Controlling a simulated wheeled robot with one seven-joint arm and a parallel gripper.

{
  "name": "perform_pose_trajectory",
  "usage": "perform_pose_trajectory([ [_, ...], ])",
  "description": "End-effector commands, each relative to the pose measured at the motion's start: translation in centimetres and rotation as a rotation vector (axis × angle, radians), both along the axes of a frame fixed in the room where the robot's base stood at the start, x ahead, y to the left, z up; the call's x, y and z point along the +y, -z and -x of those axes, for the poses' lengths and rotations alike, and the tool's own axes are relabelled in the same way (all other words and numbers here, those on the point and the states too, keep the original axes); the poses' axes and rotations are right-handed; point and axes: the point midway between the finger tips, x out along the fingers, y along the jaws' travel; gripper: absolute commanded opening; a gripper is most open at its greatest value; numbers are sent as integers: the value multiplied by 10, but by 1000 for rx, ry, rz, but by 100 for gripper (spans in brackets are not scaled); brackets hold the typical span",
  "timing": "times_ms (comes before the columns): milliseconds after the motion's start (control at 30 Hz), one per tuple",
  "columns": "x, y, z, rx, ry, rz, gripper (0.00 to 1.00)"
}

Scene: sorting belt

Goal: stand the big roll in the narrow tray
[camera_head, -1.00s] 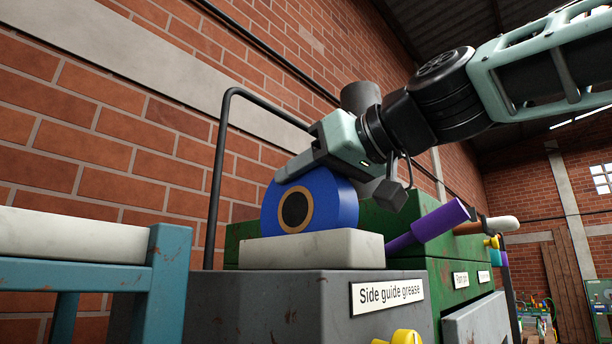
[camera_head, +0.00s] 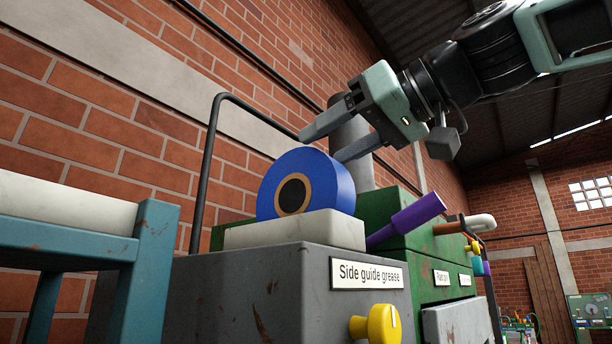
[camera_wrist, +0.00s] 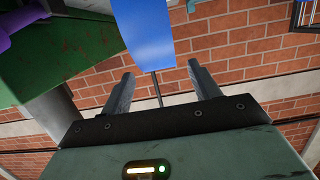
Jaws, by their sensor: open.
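The big blue roll (camera_head: 331,183) stands on its edge, with a tan core ring around a dark hole. It sits in or behind the white narrow tray (camera_head: 295,232) on top of the grey cabinet; its lower edge is hidden by the tray wall. My gripper (camera_head: 322,143) is open and empty, above and to the right of the roll, with its fingers pointing left. In the wrist view the blue roll (camera_wrist: 145,35) shows beyond the open fingers (camera_wrist: 160,88), apart from them.
The grey cabinet (camera_head: 250,290) bears a "Side guide grease" label and a yellow knob (camera_head: 377,324). A purple-handled thing (camera_head: 408,220) sticks up beside the tray, near a green cabinet (camera_head: 425,240). A black bent pipe (camera_head: 208,165) rises behind; a teal frame (camera_head: 152,260) stands left.

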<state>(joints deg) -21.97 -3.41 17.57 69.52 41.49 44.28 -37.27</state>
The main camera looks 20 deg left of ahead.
Motion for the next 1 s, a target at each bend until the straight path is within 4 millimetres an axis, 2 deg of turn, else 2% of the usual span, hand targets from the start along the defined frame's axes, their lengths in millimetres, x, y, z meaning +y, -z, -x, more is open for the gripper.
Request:
perform_pose_trajectory([
  [100,-19,-2,8,-2,2,-2,62],
  [300,-34,-7,14,0,0,-1,62],
  [1000,-36,-8,15,0,-1,0,62],
])
